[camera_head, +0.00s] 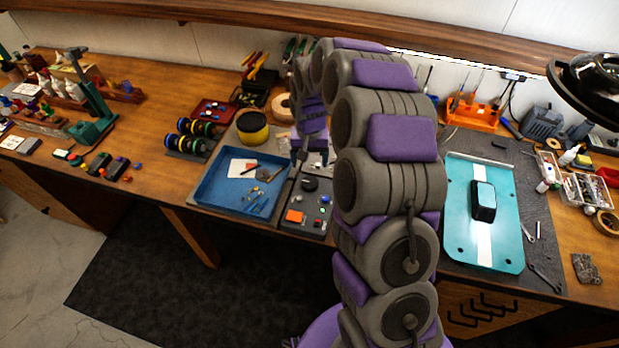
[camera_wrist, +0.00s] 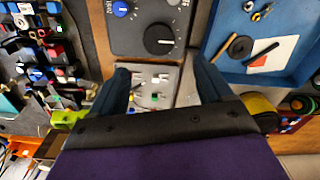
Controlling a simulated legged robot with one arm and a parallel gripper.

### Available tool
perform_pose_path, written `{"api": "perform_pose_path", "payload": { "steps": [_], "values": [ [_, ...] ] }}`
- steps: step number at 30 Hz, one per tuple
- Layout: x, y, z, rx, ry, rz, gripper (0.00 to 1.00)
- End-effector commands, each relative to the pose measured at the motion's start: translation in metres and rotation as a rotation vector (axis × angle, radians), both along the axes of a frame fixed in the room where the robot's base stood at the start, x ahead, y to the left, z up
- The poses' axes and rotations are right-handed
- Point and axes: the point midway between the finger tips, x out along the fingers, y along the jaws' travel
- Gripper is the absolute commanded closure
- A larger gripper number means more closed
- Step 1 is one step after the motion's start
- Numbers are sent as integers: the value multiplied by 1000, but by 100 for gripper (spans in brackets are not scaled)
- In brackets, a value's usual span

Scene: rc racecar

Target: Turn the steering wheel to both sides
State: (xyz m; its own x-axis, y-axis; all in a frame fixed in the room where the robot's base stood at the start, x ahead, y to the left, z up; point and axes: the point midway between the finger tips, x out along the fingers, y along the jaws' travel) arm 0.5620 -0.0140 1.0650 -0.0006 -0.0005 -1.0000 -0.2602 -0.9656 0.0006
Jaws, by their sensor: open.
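A dark control box (camera_head: 306,207) lies on the bench right of the blue tray. It has a black round knob (camera_head: 310,184), an orange part (camera_head: 294,216) and small coloured knobs. No plain steering wheel shows; the black knob may be it. In the wrist view, the box (camera_wrist: 135,42) shows a large black knob with a white line (camera_wrist: 159,39) and a blue knob (camera_wrist: 120,8). My gripper (camera_wrist: 160,66) is open and empty, its fingers pointing toward the box, with the black knob ahead between them.
The blue tray (camera_head: 207,196) with loose tools adjoins the box on the left. A teal panel with a white stripe (camera_head: 463,232) lies to the right. A small parts tray (camera_wrist: 172,96) shows between my fingers.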

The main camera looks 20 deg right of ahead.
Motion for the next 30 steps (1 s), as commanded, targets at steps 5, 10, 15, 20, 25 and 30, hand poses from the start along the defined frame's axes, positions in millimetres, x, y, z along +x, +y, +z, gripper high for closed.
{"api": "perform_pose_path", "payload": {
  "steps": [5,10,15,20,25,30],
  "values": [
    [-2,0,-37,0,5,1,21],
    [-3,0,-66,1,7,1,21],
    [-1,0,-83,0,1,1,21],
    [-1,0,-89,1,0,1,21],
    [-1,0,-90,1,0,1,21],
    [-1,0,-90,0,0,1,30]
  ]
}}
